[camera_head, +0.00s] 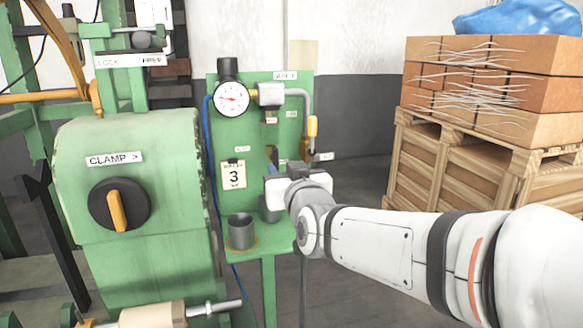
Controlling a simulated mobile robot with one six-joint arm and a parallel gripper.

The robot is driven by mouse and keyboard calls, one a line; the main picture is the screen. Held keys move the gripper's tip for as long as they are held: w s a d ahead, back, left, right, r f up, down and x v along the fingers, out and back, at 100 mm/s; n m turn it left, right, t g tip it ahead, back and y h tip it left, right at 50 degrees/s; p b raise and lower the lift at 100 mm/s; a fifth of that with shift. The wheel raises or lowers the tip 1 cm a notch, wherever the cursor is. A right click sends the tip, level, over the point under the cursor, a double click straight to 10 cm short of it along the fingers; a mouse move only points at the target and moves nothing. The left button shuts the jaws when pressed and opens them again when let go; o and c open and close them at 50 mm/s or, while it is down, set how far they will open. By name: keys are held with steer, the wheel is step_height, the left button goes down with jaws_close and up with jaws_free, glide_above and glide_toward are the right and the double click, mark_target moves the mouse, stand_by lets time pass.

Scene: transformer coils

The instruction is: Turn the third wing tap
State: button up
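My gripper (298,181) is in front of the green panel (247,118), at the end of my white arm coming from the right. Its fingers point away from me and are hidden behind its white body, so I cannot tell whether they are open or shut, or touching anything. I cannot make out any wing tap clearly. Small fittings and labels show on the panel just above the gripper, and the gripper covers the panel's lower right part. A card with a large 3 (233,175) hangs on the panel to the left of the gripper.
A round gauge (232,98) and a bent grey pipe with a yellow end (312,127) are on the panel. A grey cup (241,231) stands on the green ledge below. The green machine with a clamp knob (119,204) is left; a crate (456,178) with bricks is right.

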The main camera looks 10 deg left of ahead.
mark_target(277, 159)
steer(key=x, duration=0.6)
steer(key=shift+w+a+f, duration=0.1)
steer(key=shift+w+a, duration=0.05)
steer(key=shift+w, duration=0.15)
steer(key=shift+c, duration=0.3)
jaws_close()
